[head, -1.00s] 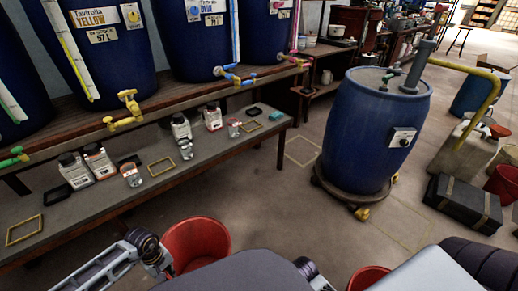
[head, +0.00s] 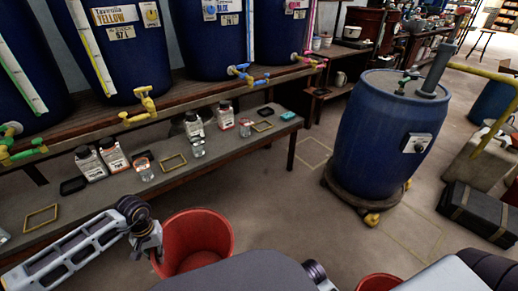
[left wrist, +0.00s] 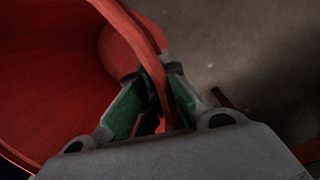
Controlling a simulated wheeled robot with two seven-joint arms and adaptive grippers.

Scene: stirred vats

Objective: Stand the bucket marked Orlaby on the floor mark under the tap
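A red bucket (head: 205,240) is at the bottom of the head view, left of centre. No Orlaby mark is legible on it. My left gripper (head: 148,240) is at its left rim, and the left wrist view shows the fingers (left wrist: 156,88) closed on either side of the red wall (left wrist: 50,95). A second red bucket (head: 380,283) is cut off at the bottom edge. The yellow tap (head: 143,105), blue tap (head: 247,76) and green-yellow tap (head: 18,154) are on the vats. Thin outlined floor marks (head: 314,152) (head: 414,233) show around the barrel. My right gripper is out of view.
A blue barrel (head: 385,140) on a wheeled dolly (head: 350,198) stands right of centre. A low bench (head: 110,200) with bottles and jars runs below the vats. A black case (head: 478,212) lies at the right. Floor is open between bench and barrel.

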